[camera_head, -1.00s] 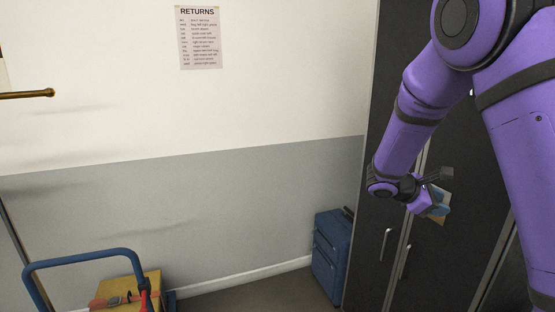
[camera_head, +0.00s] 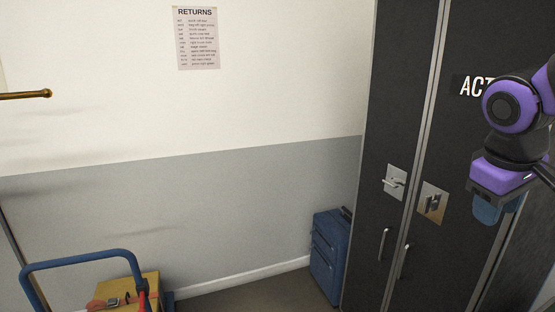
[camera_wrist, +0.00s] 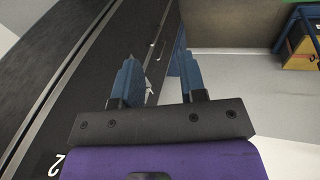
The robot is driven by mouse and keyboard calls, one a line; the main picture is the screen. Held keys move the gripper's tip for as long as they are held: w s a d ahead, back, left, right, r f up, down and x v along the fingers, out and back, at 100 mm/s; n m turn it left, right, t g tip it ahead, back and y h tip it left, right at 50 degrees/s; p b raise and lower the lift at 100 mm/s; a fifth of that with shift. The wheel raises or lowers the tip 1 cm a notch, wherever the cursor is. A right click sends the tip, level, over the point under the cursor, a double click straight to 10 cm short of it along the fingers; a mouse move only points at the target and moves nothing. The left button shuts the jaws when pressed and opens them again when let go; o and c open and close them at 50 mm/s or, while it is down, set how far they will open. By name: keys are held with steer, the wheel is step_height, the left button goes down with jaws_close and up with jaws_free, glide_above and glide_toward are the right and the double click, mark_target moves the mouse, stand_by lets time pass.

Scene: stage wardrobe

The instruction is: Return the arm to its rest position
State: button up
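My purple arm is folded in at the right edge of the head view, in front of the dark cabinet (camera_head: 462,130). My gripper (camera_head: 492,212) hangs below the wrist there, with its blue fingers partly cut off from clear sight. In the wrist view my gripper (camera_wrist: 160,82) shows two blue fingers spread apart with nothing between them. The cabinet doors (camera_wrist: 85,75) and floor show past the fingers.
The cabinet has two latch plates and two long handles. A blue suitcase (camera_head: 328,256) stands against the wall beside it. A blue-framed trolley (camera_head: 84,258) with a yellow box (camera_head: 118,290) is at lower left. A RETURNS sheet (camera_head: 197,42) hangs on the wall. Floor between is clear.

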steer(key=s+a+r+m+t+y, duration=0.2)
steer(key=s+a, duration=0.3)
steer(key=s, duration=0.3)
steer(key=shift+r+m+t+y, duration=0.2)
steer(key=shift+m+t+y, duration=0.2)
steer(key=shift+m+t, duration=0.15)
stand_by(0.4)
